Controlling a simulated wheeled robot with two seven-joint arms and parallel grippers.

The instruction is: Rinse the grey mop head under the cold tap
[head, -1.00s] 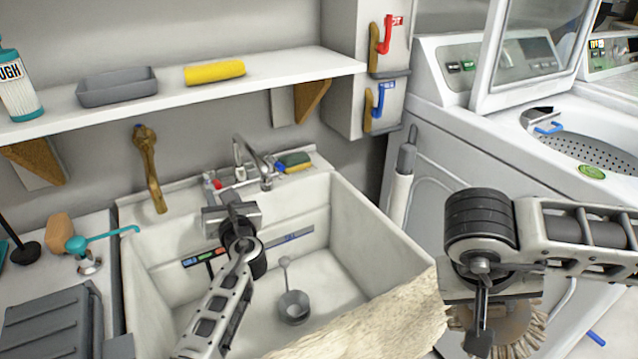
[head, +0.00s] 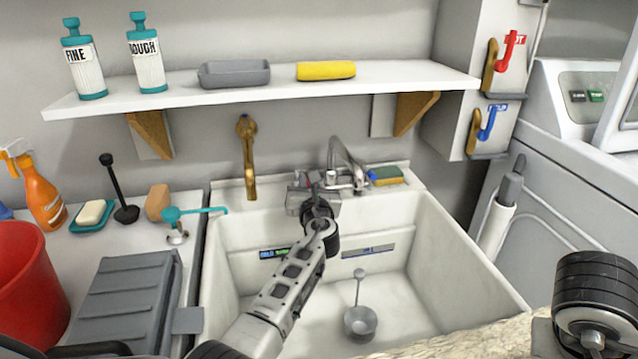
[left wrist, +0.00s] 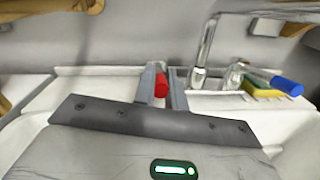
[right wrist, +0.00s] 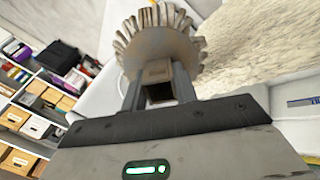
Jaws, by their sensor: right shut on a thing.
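My left gripper (head: 312,190) is at the tap behind the sink (head: 430,235). In the left wrist view its fingers (left wrist: 162,97) are apart, with the red tap knob (left wrist: 161,85) between their tips; contact is unclear. The blue tap knob (left wrist: 287,86) is to the right, past the chrome spout (left wrist: 203,45). My right gripper (right wrist: 157,92) is shut on the brown block under the round mop head (right wrist: 160,42), whose greyish strands fan outward. The mop head is out of the head view, where only my right wrist shows.
A pale fleecy piece (head: 470,342) lies along the sink's front edge. A strainer (head: 360,322) lies in the basin. A sponge (head: 386,175) sits right of the tap. A grey lidded board (head: 125,300) and red bucket (head: 25,285) crowd the left counter. A shelf (head: 290,87) overhangs behind.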

